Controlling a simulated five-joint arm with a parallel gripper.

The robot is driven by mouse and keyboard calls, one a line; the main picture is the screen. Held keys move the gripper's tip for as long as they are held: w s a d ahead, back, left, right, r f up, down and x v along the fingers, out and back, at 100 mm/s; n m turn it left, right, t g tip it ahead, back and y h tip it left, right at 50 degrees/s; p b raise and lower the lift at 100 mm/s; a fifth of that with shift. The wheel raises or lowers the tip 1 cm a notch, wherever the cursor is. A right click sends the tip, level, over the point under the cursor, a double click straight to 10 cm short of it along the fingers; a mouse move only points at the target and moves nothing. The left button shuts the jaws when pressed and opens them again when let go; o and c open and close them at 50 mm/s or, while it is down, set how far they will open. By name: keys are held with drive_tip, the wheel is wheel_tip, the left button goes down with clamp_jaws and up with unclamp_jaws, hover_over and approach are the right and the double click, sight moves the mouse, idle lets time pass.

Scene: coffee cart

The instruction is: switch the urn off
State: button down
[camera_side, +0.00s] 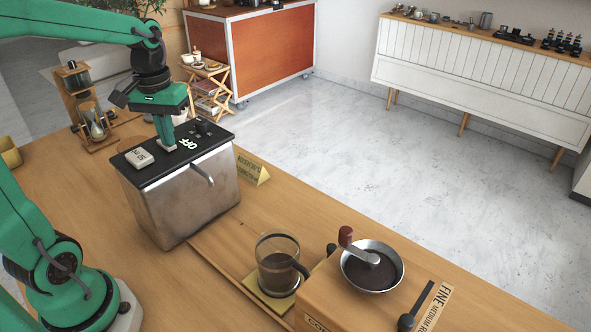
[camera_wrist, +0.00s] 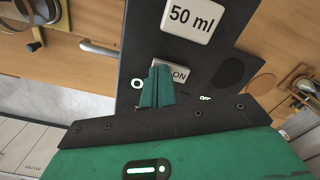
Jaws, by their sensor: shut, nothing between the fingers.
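The urn (camera_side: 190,198) is a metal box with a black top and a spout on its front, standing on the wooden table. Its black top (camera_wrist: 150,28) fills the middle of the wrist view. My gripper (camera_wrist: 157,70) is shut and empty, pointing down at the urn's top. In the side view my gripper (camera_side: 167,147) is at or just above the top; I cannot tell whether it touches.
A white "50 ml" tile (camera_side: 139,158) sits on the urn's top, with a small black block (camera_side: 203,126) at its far side. A glass carafe (camera_side: 277,265) and a grinder with a metal bowl (camera_side: 372,268) stand right of the urn. A yellow card (camera_side: 253,170) stands beside it.

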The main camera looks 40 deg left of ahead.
drive_tip(key=shift+r, duration=3.45)
drive_tip(key=shift+d, duration=0.15)
drive_tip(key=s+d+f+m+t, duration=0.4)
drive_tip(key=s+d+m+t, duration=0.1)
drive_tip(key=d, duration=0.5)
drive_tip(key=shift+s+d+f+m+t, duration=0.25)
drive_tip(key=shift+s+f+m, duration=0.2)
drive_tip(key=shift+s, duration=0.7)
